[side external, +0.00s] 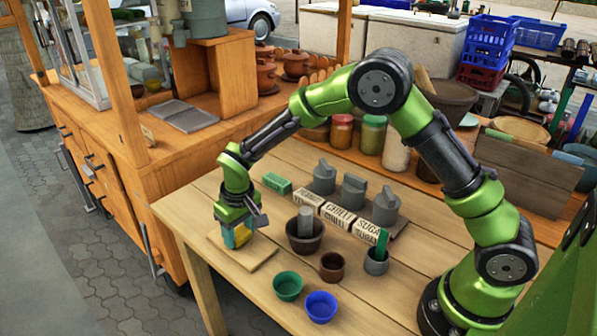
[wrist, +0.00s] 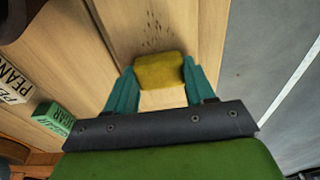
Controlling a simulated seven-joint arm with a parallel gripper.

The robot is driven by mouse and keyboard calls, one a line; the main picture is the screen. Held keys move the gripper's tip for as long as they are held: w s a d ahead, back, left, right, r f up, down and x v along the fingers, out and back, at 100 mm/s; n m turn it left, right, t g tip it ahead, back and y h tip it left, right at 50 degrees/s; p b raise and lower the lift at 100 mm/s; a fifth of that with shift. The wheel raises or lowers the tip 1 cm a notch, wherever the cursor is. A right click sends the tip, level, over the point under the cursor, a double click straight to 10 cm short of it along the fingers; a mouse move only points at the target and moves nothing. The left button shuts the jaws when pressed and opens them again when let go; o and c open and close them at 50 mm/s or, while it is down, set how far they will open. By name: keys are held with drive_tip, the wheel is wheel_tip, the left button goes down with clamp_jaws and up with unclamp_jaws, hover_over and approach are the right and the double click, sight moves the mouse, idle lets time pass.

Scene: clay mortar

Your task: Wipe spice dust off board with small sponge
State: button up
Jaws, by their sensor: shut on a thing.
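My gripper (side external: 236,231) is shut on a small yellow sponge (side external: 243,234). In the wrist view the sponge (wrist: 160,71) sits between the two teal fingers of my gripper (wrist: 155,82). The light wooden board (side external: 262,256) lies near the left corner of the table, under the gripper. The sponge is low over the board; I cannot tell whether it touches. Dark specks of spice dust (wrist: 155,34) show on the board (wrist: 200,25) in the wrist view, just beyond the sponge. The dust cannot be made out in the side view.
A clay mortar (side external: 304,237) with a pestle stands right of the board. A green bowl (side external: 288,286), a blue bowl (side external: 321,306) and a brown cup (side external: 333,266) stand in front. Labelled blocks (side external: 339,217) and grey canisters (side external: 354,191) stand behind. A green box (side external: 276,183) lies at the back.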

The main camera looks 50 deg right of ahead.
sight(258, 253)
drive_tip(key=shift+s, duration=3.1)
wheel_tip(258, 253, up, 8)
drive_tip(key=shift+r, duration=0.15)
drive_tip(key=shift+w+f, duration=0.15)
drive_tip(key=shift+f, duration=0.1)
